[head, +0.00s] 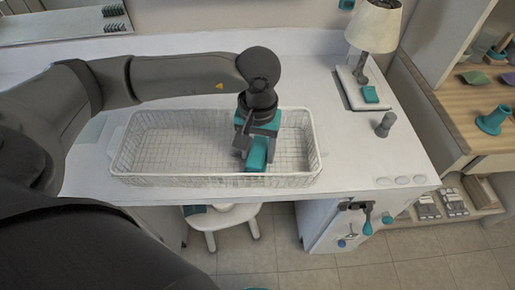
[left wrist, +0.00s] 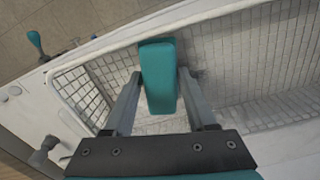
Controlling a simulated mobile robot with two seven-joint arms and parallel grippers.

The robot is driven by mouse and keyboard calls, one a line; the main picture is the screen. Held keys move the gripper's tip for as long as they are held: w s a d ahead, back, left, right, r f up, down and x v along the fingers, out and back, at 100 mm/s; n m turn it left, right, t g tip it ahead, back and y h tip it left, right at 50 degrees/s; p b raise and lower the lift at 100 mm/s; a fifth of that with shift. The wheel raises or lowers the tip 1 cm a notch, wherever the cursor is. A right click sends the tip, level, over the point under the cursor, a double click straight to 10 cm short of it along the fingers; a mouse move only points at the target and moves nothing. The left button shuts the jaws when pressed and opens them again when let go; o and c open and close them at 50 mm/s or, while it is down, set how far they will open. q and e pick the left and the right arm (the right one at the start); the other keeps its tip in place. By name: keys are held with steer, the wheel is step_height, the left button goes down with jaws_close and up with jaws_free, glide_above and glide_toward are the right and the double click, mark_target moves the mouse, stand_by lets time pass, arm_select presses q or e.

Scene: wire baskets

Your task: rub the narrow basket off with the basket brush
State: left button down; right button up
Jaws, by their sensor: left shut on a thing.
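The narrow basket (head: 170,181) is a long white wire basket on the white table, and its mesh also shows in the left wrist view (left wrist: 255,52). My left gripper (head: 247,147) reaches down into the right part of the basket. In the left wrist view the gripper (left wrist: 162,100) is shut on the teal basket brush (left wrist: 160,75), which lies between its two fingers. The brush (head: 257,154) is over or in the basket near its front wall. Its underside is hidden, so I cannot tell whether it touches the wire. My right gripper is not in view.
A lamp (head: 374,28) stands at the back right with a teal block (head: 370,94) at its base. A small grey object (head: 385,124) stands right of the basket. A stool (head: 222,217) is under the table. The tabletop right of the basket is mostly clear.

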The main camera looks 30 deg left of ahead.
mark_target(257, 139)
arm_select(q)
steer(key=shift+f+b, duration=0.9)
steer(key=shift+b, duration=0.05)
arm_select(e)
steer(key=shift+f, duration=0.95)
arm_select(q)
steer(key=shift+w+a+b, duration=0.4)
steer(key=shift+w+b, duration=0.05)
steer(key=shift+w, duration=0.2)
steer(key=shift+w+a+b, duration=0.35)
steer(key=shift+w+b, duration=0.1)
steer(key=shift+w, duration=0.2)
steer(key=shift+w+a, duration=0.35)
steer(key=shift+w, duration=0.1)
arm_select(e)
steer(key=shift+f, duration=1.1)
arm_select(q)
steer(key=shift+w+b, duration=0.1)
steer(key=shift+b, duration=0.3)
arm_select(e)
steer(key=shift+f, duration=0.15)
